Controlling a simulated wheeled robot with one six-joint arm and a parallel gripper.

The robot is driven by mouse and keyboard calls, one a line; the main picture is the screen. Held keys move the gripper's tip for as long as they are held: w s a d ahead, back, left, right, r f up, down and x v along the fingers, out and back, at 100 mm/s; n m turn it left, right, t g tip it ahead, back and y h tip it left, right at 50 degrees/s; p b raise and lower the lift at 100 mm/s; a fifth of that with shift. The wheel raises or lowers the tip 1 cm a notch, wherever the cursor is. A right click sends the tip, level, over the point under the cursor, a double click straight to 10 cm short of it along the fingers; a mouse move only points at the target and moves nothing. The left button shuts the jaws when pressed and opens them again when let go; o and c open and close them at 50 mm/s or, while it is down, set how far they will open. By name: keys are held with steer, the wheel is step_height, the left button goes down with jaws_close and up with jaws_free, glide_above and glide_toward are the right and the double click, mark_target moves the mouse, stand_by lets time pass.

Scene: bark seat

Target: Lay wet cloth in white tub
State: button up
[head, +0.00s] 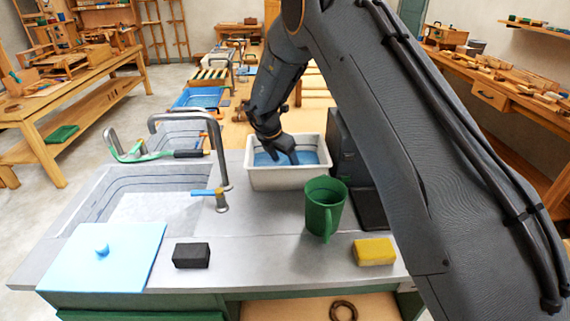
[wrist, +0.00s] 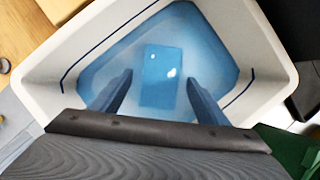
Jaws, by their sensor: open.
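A flat, darker blue rectangle with bright spots, which looks like the wet cloth (wrist: 162,62), lies in the tub. My gripper (head: 281,161) reaches down into the tub and is open. In the wrist view its two fingers (wrist: 159,80) stand apart on either side of the blue rectangle, holding nothing. Whether they touch the bottom I cannot tell.
A green mug (head: 324,205) stands just in front of the tub. A yellow sponge (head: 374,251) and a black block (head: 191,255) lie near the front edge. The sink (head: 95,195) with its tall faucet (head: 220,150) and a light blue lid (head: 105,262) are at left.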

steer(key=b+v, duration=0.4)
steer(key=v, duration=0.7)
steer(key=shift+r, duration=0.35)
steer(key=shift+s+a, duration=0.15)
